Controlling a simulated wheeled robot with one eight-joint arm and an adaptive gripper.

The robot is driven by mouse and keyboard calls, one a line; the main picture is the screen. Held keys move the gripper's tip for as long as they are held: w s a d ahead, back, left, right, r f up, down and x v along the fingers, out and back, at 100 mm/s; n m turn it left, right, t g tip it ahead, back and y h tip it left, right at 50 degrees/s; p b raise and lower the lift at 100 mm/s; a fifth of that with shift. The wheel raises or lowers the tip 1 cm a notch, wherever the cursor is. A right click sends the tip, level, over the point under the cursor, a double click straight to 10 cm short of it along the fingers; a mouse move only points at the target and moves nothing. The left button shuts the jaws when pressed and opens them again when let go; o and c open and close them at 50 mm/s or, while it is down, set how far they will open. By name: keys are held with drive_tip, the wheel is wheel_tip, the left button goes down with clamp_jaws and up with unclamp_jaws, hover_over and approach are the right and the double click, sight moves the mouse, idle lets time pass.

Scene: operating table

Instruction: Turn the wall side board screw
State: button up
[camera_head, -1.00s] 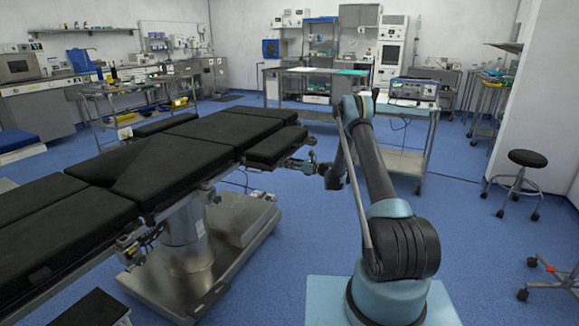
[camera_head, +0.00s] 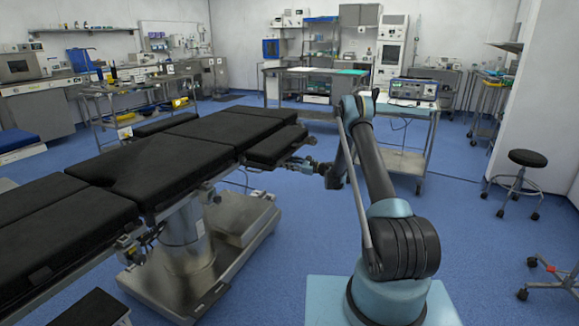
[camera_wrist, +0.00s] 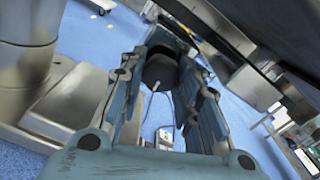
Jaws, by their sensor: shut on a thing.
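The operating table (camera_head: 160,165) has black pads on a metal pedestal and stands left of my arm. My gripper (camera_head: 300,163) is at the end of the table's small side section (camera_head: 268,150), low beside its metal rail. In the wrist view, my gripper (camera_wrist: 168,65) has its two blue-grey fingers on either side of a dark rounded knob, which looks like the screw (camera_wrist: 159,72), and is shut on it. A thin light rod (camera_wrist: 152,103) shows just below the knob. In the head view the screw is too small and covered to make out.
The table's metal base (camera_head: 240,225) spreads over the floor below. A cart with a device (camera_head: 412,90) stands behind my arm. A black stool (camera_head: 527,158) is at right. Blue floor is free between the base and my arm.

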drive_tip(key=shift+s+r+n, duration=0.1)
drive_tip(key=shift+n, duration=17.1)
drive_tip(key=o, duration=1.1)
drive_tip(key=shift+c, duration=0.2)
